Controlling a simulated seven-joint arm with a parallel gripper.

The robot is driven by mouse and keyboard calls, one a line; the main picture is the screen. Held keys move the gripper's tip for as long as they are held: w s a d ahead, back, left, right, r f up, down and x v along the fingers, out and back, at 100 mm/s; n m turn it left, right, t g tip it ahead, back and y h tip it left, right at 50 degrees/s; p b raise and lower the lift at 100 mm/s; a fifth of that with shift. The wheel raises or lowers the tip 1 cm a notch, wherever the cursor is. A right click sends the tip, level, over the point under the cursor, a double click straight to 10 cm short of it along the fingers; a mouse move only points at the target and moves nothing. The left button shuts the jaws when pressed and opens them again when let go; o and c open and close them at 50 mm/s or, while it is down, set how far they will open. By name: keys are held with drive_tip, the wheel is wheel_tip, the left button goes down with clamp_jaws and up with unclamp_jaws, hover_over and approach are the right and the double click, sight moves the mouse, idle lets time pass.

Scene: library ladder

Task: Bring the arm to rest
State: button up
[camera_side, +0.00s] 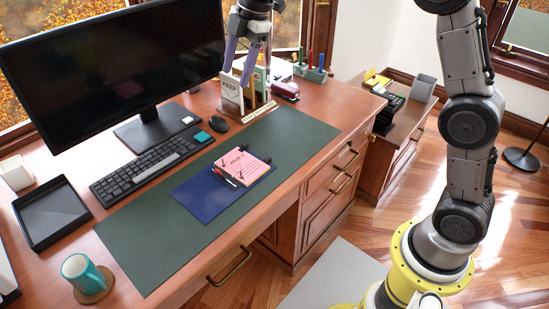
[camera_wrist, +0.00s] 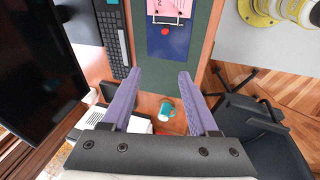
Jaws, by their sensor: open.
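My gripper (camera_side: 238,74) hangs over the back right part of the desk (camera_side: 150,290), in front of or above a small upright sorter with a card reading KEEP (camera_side: 230,88). Its two purple fingers point down. In the wrist view my gripper (camera_wrist: 157,82) has its fingers wide apart with nothing held between them. From the side view I cannot tell whether a fingertip touches the sorter.
A monitor (camera_side: 115,70), keyboard (camera_side: 150,168), red stapler (camera_side: 286,91) and pen holder (camera_side: 312,73) stand around the desk. A clipboard with pink paper (camera_side: 243,166) lies on the green mat (camera_side: 150,245). A teal mug (camera_side: 84,272) stands at the front left.

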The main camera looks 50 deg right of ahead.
drive_tip(key=s+d+r+m+t+h, duration=0.1)
drive_tip(key=s+d+r+m, duration=0.15)
drive_tip(key=s, duration=0.75)
drive_tip(key=s+d+r+m+t, duration=0.1)
drive_tip(key=s+r+m, duration=0.25)
drive_tip(key=s, duration=0.65)
drive_tip(key=s+d+f+m+h, duration=0.1)
drive_tip(key=s+d+f+m, duration=0.1)
drive_tip(key=s+f+m, duration=0.9)
drive_tip(key=shift+s+t, duration=0.3)
drive_tip(key=shift+s, duration=1.05)
